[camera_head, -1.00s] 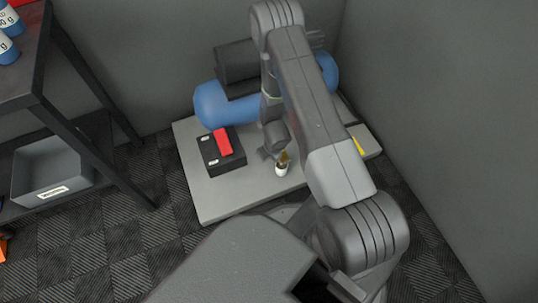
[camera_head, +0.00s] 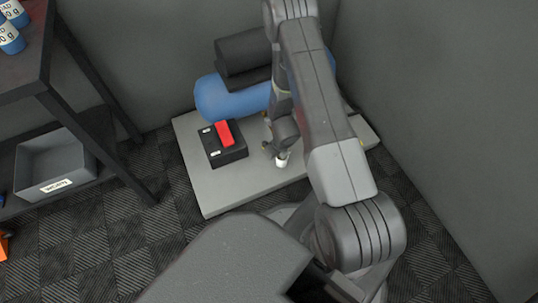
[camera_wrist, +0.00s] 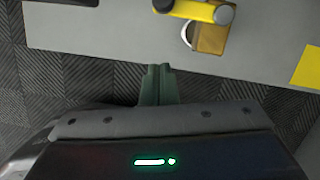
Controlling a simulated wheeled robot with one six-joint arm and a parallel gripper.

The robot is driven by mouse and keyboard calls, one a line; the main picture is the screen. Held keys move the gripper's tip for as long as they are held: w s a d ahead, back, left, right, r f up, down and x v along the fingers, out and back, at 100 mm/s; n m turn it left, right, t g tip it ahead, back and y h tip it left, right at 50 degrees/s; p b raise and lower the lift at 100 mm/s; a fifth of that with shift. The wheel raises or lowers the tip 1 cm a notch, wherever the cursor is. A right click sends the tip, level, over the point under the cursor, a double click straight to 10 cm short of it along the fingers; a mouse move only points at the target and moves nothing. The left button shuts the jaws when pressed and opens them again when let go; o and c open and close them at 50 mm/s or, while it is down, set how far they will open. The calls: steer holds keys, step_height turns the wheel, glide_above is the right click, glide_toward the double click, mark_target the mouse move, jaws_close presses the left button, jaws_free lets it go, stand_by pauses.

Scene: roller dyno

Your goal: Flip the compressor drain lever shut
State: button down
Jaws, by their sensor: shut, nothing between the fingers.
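The drain lever (camera_wrist: 190,9) is a yellow bar with a dark round end, at the top of the wrist view. It lies roughly crosswise over a brass-coloured valve body (camera_wrist: 210,40). A white round piece beside the valve shows in the wrist view, and a white piece (camera_head: 283,160) also shows below my wrist in the head view. My gripper (camera_wrist: 158,70) is shut and empty, its dark green fingers apart from the lever and below it in the wrist picture. My arm hides most of the valve in the head view.
The compressor's blue tank (camera_head: 230,98) and black motor (camera_head: 243,50) stand on a light grey base plate (camera_head: 215,190). A black box with a red switch (camera_head: 225,133) sits at left on the plate. A shelf with a grey bin (camera_head: 50,165) is further left; walls stand close behind and right.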

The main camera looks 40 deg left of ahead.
steer(key=p+v, duration=0.2)
steer(key=v, duration=0.6)
steer(key=shift+w+a+r+p, duration=0.15)
steer(key=shift+a+p, duration=0.05)
steer(key=shift+p, duration=0.1)
